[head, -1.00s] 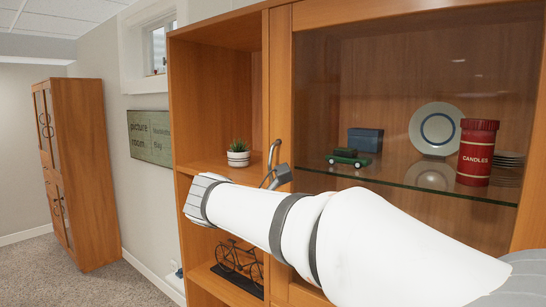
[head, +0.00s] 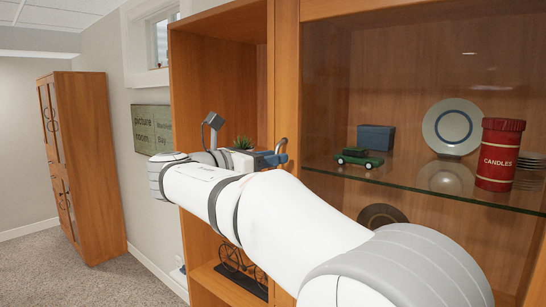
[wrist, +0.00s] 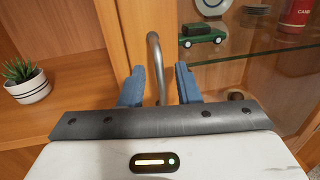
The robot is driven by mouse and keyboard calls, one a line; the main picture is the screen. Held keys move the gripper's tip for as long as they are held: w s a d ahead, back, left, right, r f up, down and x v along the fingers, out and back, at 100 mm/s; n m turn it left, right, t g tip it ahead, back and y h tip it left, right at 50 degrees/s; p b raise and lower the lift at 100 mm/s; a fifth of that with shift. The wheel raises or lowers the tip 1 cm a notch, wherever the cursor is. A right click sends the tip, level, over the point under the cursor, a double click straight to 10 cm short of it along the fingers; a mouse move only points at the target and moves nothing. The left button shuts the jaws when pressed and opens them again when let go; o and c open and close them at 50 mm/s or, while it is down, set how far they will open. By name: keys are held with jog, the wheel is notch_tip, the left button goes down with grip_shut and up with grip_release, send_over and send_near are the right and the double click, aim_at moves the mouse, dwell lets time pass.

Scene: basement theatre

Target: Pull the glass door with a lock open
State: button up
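The glass door (head: 340,80) of the wooden cabinet stands closed, as far as I can see, with a wooden frame around its pane. Its curved metal handle (head: 281,147) is on the left stile, partly hidden by my arm in the head view. In the wrist view the handle (wrist: 154,62) rises between the two blue fingers of my gripper (wrist: 158,84). The fingers are apart, one on each side of the bar, with gaps visible. My gripper (head: 272,158) is mostly hidden by its own arm in the head view. I cannot make out a lock.
Behind the glass are a green toy car (head: 359,158), a blue box (head: 376,138), a plate (head: 452,127) and a red candle tin (head: 500,154) on a glass shelf. A potted plant (wrist: 25,81) stands on the open shelf left of the handle. Carpet (head: 120,278) is clear at left.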

grip_shut()
dwell(0.3)
jog(key=shift+d, duration=0.15)
